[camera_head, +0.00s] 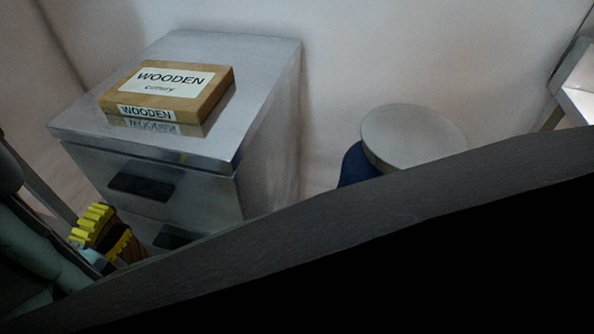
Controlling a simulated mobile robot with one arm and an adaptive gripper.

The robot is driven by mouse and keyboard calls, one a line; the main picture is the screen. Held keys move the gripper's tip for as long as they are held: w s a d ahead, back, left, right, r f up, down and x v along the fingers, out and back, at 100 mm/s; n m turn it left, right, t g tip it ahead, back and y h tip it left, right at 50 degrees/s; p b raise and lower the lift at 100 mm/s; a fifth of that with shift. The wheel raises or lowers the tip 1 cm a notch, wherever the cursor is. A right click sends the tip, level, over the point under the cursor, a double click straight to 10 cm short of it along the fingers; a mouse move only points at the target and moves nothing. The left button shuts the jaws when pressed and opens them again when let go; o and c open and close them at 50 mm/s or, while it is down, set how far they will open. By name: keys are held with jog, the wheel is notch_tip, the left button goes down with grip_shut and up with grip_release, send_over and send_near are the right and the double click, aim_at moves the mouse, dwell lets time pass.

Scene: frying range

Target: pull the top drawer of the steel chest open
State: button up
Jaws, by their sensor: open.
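The steel chest (270,110) stands left of centre against the pale wall. Its top drawer (208,187) has a dark recessed handle (140,187) and looks shut, its front flush with the chest. My gripper (107,231), with yellow ribbed fingers, is at the lower left, below the top drawer's handle in the picture. It is open, and I see nothing between its fingers. I cannot tell how far it is from the drawer front.
A brown box labelled wooden cutlery (168,91) lies on the chest top. A second dark handle (176,239) shows lower down, partly hidden. A round, grey-topped thing with a blue side (413,137) stands to the right, with a gap between. A pale metal edge shows far right.

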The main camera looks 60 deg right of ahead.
aim_at(133, 195)
jog(key=x, duration=0.8)
jog(key=shift+d+p, duration=0.15)
jog(key=shift+p, duration=0.2)
grip_shut()
